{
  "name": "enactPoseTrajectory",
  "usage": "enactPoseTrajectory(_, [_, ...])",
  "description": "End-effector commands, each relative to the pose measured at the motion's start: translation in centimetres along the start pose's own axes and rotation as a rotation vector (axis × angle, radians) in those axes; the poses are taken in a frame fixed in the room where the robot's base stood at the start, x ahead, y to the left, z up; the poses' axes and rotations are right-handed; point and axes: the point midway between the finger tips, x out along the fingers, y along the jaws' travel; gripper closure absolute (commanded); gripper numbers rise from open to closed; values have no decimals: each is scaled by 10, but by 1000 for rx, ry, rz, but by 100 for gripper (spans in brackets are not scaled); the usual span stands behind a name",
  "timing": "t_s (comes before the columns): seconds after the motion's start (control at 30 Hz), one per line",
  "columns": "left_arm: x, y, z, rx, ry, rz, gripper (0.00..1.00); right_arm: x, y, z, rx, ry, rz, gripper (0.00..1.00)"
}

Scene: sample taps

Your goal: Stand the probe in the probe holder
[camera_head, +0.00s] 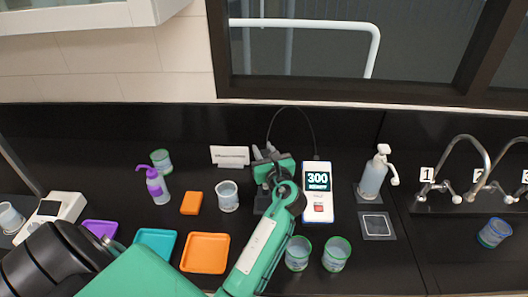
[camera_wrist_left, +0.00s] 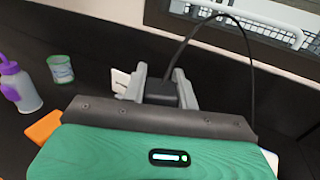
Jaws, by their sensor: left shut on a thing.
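My left gripper (camera_head: 265,153) is over the counter just left of the white meter (camera_head: 317,192), whose display reads 300. In the left wrist view its two grey fingers (camera_wrist_left: 161,90) are shut on the dark probe (camera_wrist_left: 160,91). A thin black cable loops from the probe up and over to the meter. Most of the probe and its lower end are hidden by the fingers and gripper body. A dark block (camera_head: 261,203), perhaps the probe holder, shows partly behind my arm; I cannot tell whether the probe touches it. My right gripper is not in view.
A clear cup (camera_head: 228,197), an orange block (camera_head: 191,203) and a white sign (camera_head: 230,156) stand left of the gripper. Two green-rimmed cups (camera_head: 336,254) stand in front.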

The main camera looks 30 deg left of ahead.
Motion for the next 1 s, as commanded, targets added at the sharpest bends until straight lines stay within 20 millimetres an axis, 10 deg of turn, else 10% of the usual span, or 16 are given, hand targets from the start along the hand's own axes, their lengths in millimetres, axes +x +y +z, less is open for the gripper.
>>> enactPoseTrajectory(1.0, [0,0,-12,0,-1,0,91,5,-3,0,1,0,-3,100])
